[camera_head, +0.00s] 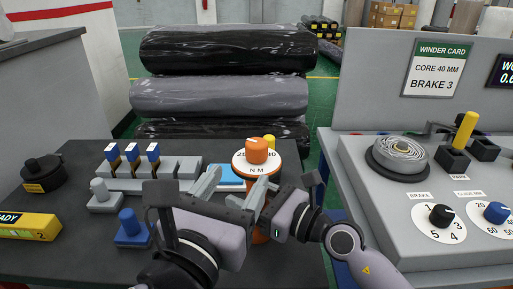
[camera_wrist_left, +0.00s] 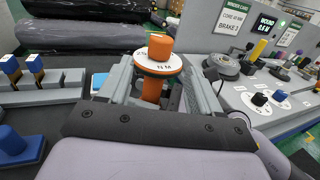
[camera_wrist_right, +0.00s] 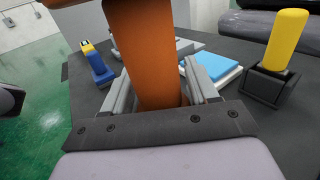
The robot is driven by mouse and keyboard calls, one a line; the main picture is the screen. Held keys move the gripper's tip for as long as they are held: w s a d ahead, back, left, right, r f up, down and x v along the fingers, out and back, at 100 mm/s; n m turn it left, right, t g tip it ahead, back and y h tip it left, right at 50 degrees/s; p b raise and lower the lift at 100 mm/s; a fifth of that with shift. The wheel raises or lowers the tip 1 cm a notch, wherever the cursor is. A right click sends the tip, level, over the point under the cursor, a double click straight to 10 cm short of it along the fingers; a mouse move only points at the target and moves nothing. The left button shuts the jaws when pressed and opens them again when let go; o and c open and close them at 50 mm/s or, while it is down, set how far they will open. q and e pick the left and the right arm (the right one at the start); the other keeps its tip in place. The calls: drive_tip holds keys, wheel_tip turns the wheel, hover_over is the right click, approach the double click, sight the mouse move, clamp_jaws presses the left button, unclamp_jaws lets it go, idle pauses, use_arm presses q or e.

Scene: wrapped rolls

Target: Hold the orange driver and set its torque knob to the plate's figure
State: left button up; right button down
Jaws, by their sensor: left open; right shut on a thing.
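The orange driver (camera_head: 261,178) stands upright, with a white dial (camera_head: 240,169) marked N M and an orange knob (camera_head: 257,150) on top. Part of the dial's figures is hidden by the knob. My right gripper (camera_wrist_right: 160,85) is shut on the driver's orange body, below the dial. My left gripper (camera_wrist_left: 158,70) is open. In the left wrist view its fingers lie either side of the driver, and the knob (camera_wrist_left: 160,47) shows beyond them; I cannot tell whether they touch it. A winder card (camera_head: 437,68) at the upper right reads CORE 40 MM, BRAKE 3.
On the dark bench are a grey rack (camera_head: 150,168) with blue-topped pieces, a blue block (camera_head: 131,228), a yellow READY device (camera_head: 28,226) and a black knob unit (camera_head: 43,172). A grey console (camera_head: 420,240) with dials stands right. Wrapped rolls (camera_head: 220,97) lie behind.

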sight(253, 156)
use_arm(q)
drive_tip(key=x, duration=0.9)
drive_tip(key=shift+w+d, duration=0.1)
drive_tip(key=shift+w, duration=0.25)
drive_tip(key=c, duration=0.9)
